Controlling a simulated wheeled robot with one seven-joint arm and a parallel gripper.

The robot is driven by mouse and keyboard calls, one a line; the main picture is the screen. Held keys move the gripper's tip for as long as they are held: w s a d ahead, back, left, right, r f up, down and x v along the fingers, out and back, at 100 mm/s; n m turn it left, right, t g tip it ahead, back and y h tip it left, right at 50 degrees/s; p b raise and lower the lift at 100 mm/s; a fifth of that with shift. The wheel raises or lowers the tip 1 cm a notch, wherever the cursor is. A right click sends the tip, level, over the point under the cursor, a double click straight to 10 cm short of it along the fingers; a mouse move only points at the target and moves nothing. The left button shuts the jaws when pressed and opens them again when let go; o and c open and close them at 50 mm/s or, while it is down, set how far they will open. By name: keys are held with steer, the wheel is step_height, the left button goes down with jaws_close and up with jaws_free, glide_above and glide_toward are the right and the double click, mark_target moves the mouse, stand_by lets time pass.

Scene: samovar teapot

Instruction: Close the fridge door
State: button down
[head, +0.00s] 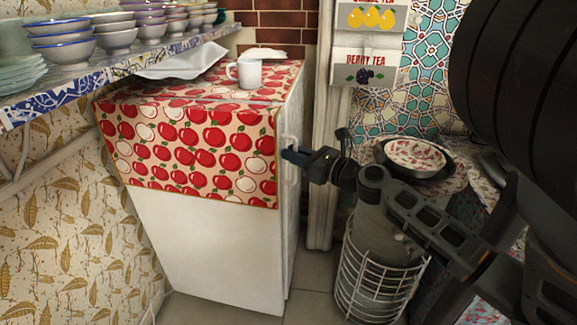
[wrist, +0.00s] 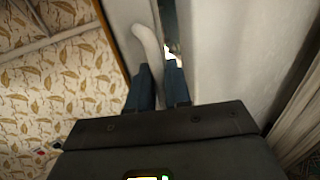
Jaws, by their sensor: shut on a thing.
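The white fridge (head: 215,250) stands at the centre of the head view, its top draped with a red apple-print cloth (head: 195,150). Its door (head: 295,215) is on the right side and is seen nearly edge-on, so I cannot tell exactly how far it stands open. The white curved door handle (wrist: 148,45) runs between the two blue fingers of my gripper (wrist: 158,85) in the wrist view. My gripper (head: 290,156) is shut on this handle, at the upper part of the door in the head view. The fingers partly hide the handle.
A white mug (head: 246,73) stands on the cloth on the fridge. A shelf (head: 75,80) with stacked bowls is at the upper left. A wire basket (head: 375,280) stands on the floor to the right, under my arm. A strip of tiled floor (head: 312,268) between fridge and basket is clear.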

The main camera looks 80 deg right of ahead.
steer(key=shift+s+d+r, duration=0.1)
steer(key=shift+s+d, duration=0.05)
steer(key=shift+d, duration=0.95)
steer(key=shift+s+d+r, duration=0.1)
steer(key=shift+s+d, duration=0.05)
steer(key=shift+d, duration=0.9)
steer(key=c, duration=1.3)
jaws_free()
steer(key=shift+d+f, duration=0.1)
steer(key=shift+d, duration=0.05)
steer(key=shift+w, duration=0.1)
steer(key=shift+b+v, duration=0.4)
steer(key=shift+v, duration=3.65)
steer(key=shift+f, duration=0.1)
